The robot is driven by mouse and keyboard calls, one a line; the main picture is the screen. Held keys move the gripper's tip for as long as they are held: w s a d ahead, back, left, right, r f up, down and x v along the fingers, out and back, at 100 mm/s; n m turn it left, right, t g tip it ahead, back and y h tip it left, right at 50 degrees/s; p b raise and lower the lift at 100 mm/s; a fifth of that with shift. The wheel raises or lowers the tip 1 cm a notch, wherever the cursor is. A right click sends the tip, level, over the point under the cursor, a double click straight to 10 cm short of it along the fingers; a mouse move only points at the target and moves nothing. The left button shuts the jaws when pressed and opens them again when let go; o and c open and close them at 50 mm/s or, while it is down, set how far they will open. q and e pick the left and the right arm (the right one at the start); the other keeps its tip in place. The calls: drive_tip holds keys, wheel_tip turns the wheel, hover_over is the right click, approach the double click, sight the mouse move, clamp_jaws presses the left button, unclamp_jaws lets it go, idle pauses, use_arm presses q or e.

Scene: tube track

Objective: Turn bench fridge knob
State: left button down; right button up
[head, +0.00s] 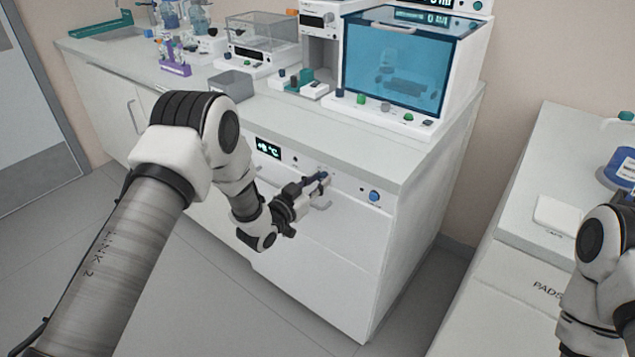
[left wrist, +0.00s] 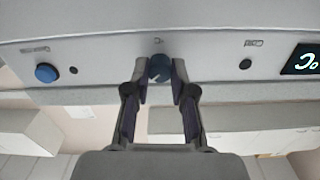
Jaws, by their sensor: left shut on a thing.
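The bench fridge (head: 310,263) is the white front under the counter, with a lit temperature display (head: 268,148) on its upper panel. My left gripper (head: 322,181) is at that panel, right of the display. In the left wrist view its two fingers are closed on the sides of a dark blue knob (left wrist: 159,68). In the head view the fingers mostly hide this knob. A second blue knob (head: 375,196) is farther right on the panel and is free; it also shows in the left wrist view (left wrist: 46,73). My right gripper is not in view.
A teal-windowed cabinet (head: 398,66), a grey bin (head: 230,84) and a purple rack (head: 175,68) stand on the counter above. Another bench (head: 520,225) is at the right, with floor between.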

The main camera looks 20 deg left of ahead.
use_arm(q)
drive_tip(key=n, duration=0.5)
drive_tip(key=shift+b, duration=0.4)
drive_tip(key=n, duration=0.5)
drive_tip(key=shift+n, duration=0.4)
drive_tip(key=n, duration=0.5)
drive_tip(key=shift+a+b, duration=0.1)
drive_tip(key=shift+b, duration=0.2)
drive_tip(key=n, duration=0.6)
drive_tip(key=c, duration=1)
unclamp_jaws()
drive_tip(key=shift+f, duration=0.1)
